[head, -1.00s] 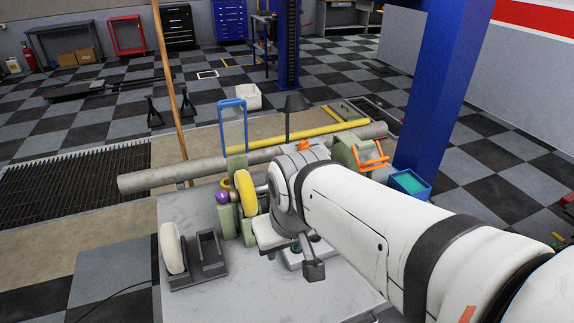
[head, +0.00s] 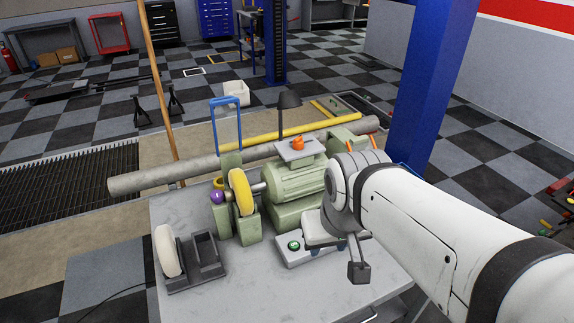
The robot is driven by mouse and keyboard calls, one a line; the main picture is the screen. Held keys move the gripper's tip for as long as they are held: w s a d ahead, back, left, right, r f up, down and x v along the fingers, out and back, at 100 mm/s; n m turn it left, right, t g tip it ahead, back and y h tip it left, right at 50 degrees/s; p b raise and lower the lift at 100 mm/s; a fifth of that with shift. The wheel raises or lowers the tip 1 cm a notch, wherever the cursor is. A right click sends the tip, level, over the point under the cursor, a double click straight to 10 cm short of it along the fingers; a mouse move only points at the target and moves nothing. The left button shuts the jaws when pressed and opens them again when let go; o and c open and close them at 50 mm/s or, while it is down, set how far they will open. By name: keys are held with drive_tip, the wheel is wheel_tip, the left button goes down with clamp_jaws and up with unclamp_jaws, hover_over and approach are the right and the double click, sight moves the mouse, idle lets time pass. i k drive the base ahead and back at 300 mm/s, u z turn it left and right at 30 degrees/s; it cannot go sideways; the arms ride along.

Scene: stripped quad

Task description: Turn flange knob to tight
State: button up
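A pale green bench grinder (head: 297,184) stands on the grey worktable (head: 290,297). A yellow wheel (head: 241,192) is mounted on its left side. A round purple knob (head: 216,196) sits just left of that wheel, beside a yellow ring (head: 218,182); I cannot tell if the knob is the flange knob or how tight it is. My gripper (head: 328,246) is in front of the motor, right of the knob and well apart from it, above a pale base with a green button. Only small blue parts show below its wrist, so its opening is hidden.
An orange piece (head: 297,142) sits on top of the grinder near a dark lamp (head: 289,101). A dark holder (head: 203,256) with a cream wheel (head: 167,250) stands at the table's left. A long grey pipe (head: 150,179) lies behind. The table's front is clear.

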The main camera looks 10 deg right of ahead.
sight(216, 196)
drive_tip(key=z, duration=0.05)
drive_tip(key=k, duration=1.55)
drive_tip(key=u, duration=0.25)
drive_tip(key=i, duration=1.6)
drive_tip(key=u, duration=0.25)
